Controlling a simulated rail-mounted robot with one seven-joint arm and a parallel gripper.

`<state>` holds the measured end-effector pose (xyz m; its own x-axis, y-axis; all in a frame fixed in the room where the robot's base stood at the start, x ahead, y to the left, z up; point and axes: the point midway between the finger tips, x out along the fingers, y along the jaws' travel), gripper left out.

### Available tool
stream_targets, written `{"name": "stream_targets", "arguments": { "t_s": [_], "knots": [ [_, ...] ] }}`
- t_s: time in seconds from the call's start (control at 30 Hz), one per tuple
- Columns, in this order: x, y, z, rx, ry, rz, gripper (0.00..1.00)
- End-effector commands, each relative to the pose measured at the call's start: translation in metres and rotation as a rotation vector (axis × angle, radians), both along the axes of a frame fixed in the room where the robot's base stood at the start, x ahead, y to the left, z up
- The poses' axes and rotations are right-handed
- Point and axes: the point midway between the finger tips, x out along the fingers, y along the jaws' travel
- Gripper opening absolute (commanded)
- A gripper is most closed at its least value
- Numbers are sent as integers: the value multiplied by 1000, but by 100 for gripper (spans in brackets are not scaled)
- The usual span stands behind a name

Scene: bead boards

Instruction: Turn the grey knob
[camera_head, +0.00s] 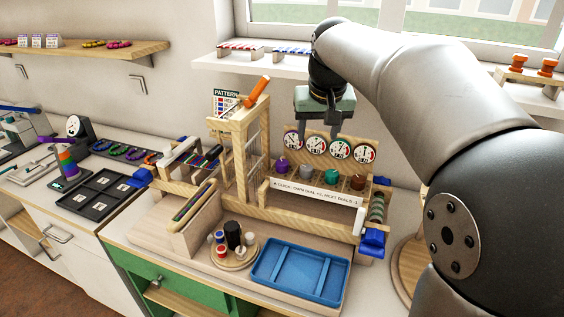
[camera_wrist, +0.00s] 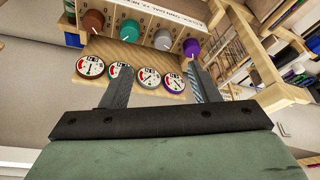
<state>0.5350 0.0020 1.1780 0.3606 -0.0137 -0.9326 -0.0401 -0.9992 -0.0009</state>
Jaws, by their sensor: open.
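The grey knob (camera_head: 306,170) sits in a row on the wooden dial stand, between the purple knob (camera_head: 282,165) and the teal knob (camera_head: 331,177). A brown knob (camera_head: 357,182) is at the right end. The grey knob also shows in the wrist view (camera_wrist: 163,39), beyond the fingertips. My gripper (camera_head: 318,132) is open and empty, in front of the round dials (camera_head: 340,150) and apart from the knobs. In the wrist view its two fingers (camera_wrist: 157,76) stand wide apart, with dials visible between and beside them.
A wooden frame with an orange handle (camera_head: 257,92) rises left of the knobs. A blue tray (camera_head: 300,272) and a round board with small spools (camera_head: 234,252) lie in front. A shelf (camera_head: 262,64) is behind the arm. A label strip (camera_head: 317,193) runs below the knobs.

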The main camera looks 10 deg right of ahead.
Motion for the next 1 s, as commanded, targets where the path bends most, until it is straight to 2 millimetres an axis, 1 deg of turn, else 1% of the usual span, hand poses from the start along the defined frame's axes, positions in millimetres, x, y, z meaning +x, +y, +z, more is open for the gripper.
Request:
{"name": "stream_targets", "arguments": {
  "t_s": [0.03,0.13,0.27,0.37,0.8,0.9,1.0],
  "knots": [
    [8,0,3,-2,-12,-2,55],
    [15,0,6,-3,-22,-4,55],
    [19,0,-6,-3,-19,-3,55],
    [26,0,-22,-3,-19,-3,55],
    [62,-2,-111,-2,-18,-4,55],
    [69,-2,-127,-2,-19,-4,55],
    [74,-3,-139,-3,-21,-3,55]
  ]
}}
